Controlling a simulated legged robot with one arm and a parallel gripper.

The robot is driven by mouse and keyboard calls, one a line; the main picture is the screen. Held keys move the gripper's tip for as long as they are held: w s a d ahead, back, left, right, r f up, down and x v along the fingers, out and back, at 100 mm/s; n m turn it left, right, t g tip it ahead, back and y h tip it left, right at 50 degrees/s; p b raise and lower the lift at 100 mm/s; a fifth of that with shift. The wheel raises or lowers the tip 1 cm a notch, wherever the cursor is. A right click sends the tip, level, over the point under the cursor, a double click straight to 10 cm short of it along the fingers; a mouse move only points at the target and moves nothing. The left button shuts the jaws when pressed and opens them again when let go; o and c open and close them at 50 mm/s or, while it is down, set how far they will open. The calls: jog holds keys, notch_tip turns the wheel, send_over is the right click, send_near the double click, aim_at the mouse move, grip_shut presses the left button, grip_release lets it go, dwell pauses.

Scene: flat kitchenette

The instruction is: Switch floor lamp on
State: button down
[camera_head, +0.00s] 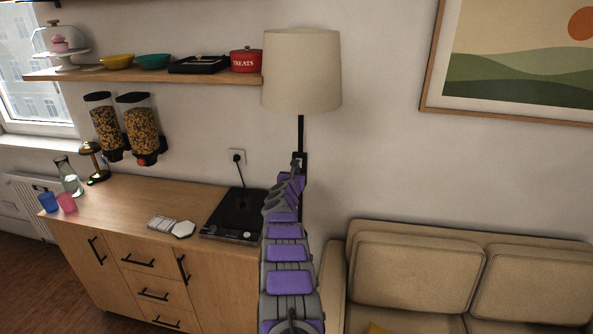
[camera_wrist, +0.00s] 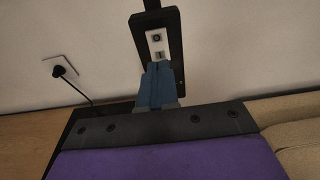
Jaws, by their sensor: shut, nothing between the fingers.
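The floor lamp (camera_head: 301,70) has a cream shade on a thin black pole and stands between the wooden cabinet and the sofa. I cannot tell from the shade whether it is lit. In the wrist view, a black plate on the pole carries a light switch panel (camera_wrist: 157,45) with two small dark marks. My gripper (camera_head: 298,160) is at the pole, in front of that plate. In the wrist view its blue fingers (camera_wrist: 158,72) are together and empty, with the tips at the lower edge of the panel. I cannot tell whether they touch it.
The wooden cabinet (camera_head: 150,215) with a black hob (camera_head: 236,222) is left of my arm. The beige sofa (camera_head: 415,270) is on the right. A wall socket with a black plug (camera_wrist: 62,70) is left of the lamp. A shelf (camera_head: 150,76) hangs above the cabinet.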

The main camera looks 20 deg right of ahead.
jog(key=shift+p+x, duration=0.6)
jog(key=shift+x, duration=0.35)
jog(key=shift+f+b, duration=0.1)
jog(key=shift+b, duration=0.45)
